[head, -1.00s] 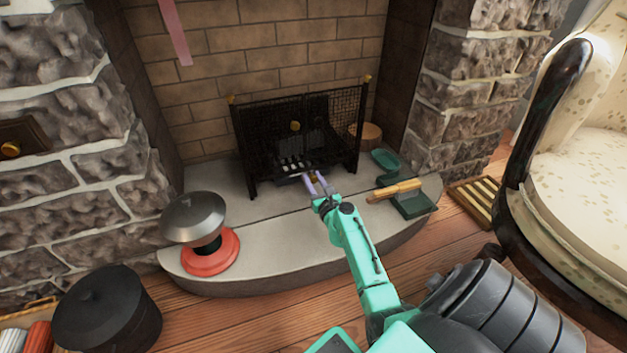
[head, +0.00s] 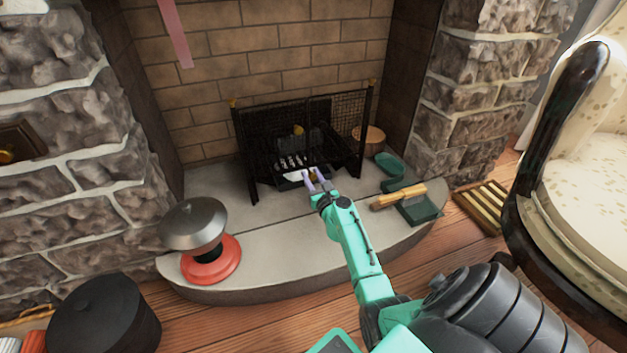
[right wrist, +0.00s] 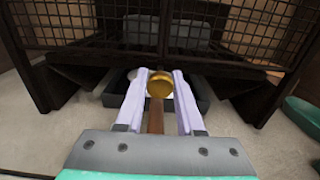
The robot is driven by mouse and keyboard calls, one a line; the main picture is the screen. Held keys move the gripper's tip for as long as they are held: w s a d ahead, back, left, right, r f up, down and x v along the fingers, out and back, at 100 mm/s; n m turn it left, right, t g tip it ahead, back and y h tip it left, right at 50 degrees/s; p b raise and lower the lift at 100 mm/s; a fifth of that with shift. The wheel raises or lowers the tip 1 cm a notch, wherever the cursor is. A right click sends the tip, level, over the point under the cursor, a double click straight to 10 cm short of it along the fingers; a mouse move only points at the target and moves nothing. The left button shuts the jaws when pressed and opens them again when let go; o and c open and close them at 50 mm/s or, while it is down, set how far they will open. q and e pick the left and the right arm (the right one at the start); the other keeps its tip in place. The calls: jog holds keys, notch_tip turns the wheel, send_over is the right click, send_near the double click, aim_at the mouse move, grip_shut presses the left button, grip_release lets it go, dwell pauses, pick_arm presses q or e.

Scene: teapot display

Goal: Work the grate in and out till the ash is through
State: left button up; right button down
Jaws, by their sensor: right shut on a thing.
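The black fire basket (head: 270,140) with mesh sides stands on the hearth, and pale bars or lumps show low in its front. My right gripper (head: 315,173) is at the front of it. In the right wrist view its lilac fingers (right wrist: 158,88) are shut on a round brass knob (right wrist: 159,84) with a brown bar below it, which I take for the grate's pull. A dark ash pan (right wrist: 118,88) lies low behind the fingers, with a pale patch, perhaps ash, in it. The fingers hide much of the pan. My left gripper is out of view.
A green dustpan (head: 423,212) with a wooden-handled brush (head: 399,197) lies right of my arm. A grey-topped red stand (head: 211,263) is at the hearth's left, a black lidded pot (head: 103,318) on the floor. A cut log (head: 368,136) sits beside the basket. An armchair (head: 585,170) is at right.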

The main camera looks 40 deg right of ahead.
jog(key=c, duration=0.5)
grip_release()
jog(key=shift+c, duration=0.2)
jog(key=shift+s+a+r, duration=0.1)
jog(key=shift+s, duration=0.15)
jog(key=p+v, duration=0.2)
jog(key=v, duration=1.1)
jog(key=shift+s+p, duration=0.15)
jog(key=shift+p, duration=0.2)
jog(key=shift+s+a, duration=0.15)
jog(key=shift+s, duration=0.15)
